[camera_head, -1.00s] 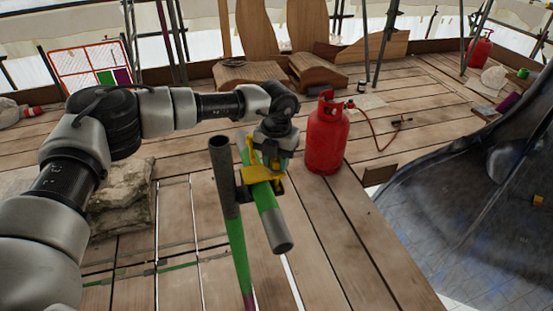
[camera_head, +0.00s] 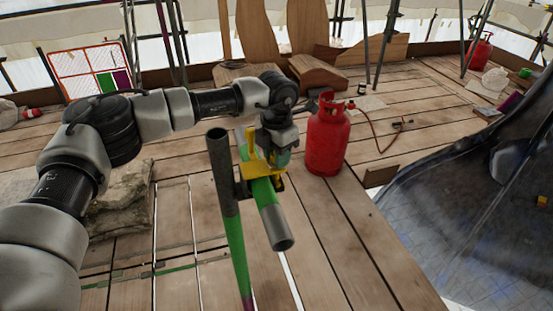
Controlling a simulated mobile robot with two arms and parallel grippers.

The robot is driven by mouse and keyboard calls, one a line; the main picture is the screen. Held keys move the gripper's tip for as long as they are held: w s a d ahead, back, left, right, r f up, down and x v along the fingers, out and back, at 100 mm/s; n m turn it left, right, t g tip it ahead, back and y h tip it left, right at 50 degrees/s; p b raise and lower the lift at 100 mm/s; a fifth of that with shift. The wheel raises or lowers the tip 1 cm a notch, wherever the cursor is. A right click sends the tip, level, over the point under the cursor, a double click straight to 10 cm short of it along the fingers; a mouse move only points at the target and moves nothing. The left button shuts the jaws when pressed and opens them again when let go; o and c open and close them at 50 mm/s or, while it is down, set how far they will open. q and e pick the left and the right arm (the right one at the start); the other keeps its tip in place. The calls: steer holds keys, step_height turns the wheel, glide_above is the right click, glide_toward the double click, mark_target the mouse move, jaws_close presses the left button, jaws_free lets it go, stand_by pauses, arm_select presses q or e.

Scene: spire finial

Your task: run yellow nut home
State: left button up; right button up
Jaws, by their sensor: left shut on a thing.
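A yellow coupler (camera_head: 268,183) sits around a green tube with a grey end (camera_head: 270,212), where it meets an upright grey and green pole (camera_head: 227,190). My left gripper (camera_head: 272,158) comes down from above onto the yellow fitting. It is shut on the yellow nut there. The nut and the fingertips are mostly hidden by the gripper body and the coupler, so the nut's depth on its thread cannot be told. My right gripper is not in view.
A red gas cylinder (camera_head: 327,140) with a hose stands just right of my left gripper. A stone block (camera_head: 122,200) lies to the left. A dark curved sheet (camera_head: 475,190) fills the right side. Planks in front are mostly clear.

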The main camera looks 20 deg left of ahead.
arm_select(q)
steer(key=m+b, duration=0.2)
steer(key=m, duration=0.2)
steer(key=shift+m, duration=0.3)
steer(key=m+b, duration=0.1)
steer(key=m, duration=0.3)
steer(key=shift+m, duration=0.3)
steer(key=o, duration=0.9)
step_height(320, 180, up, 11)
steer(key=shift+f+b, duration=0.1)
steer(key=shift+b, duration=0.55)
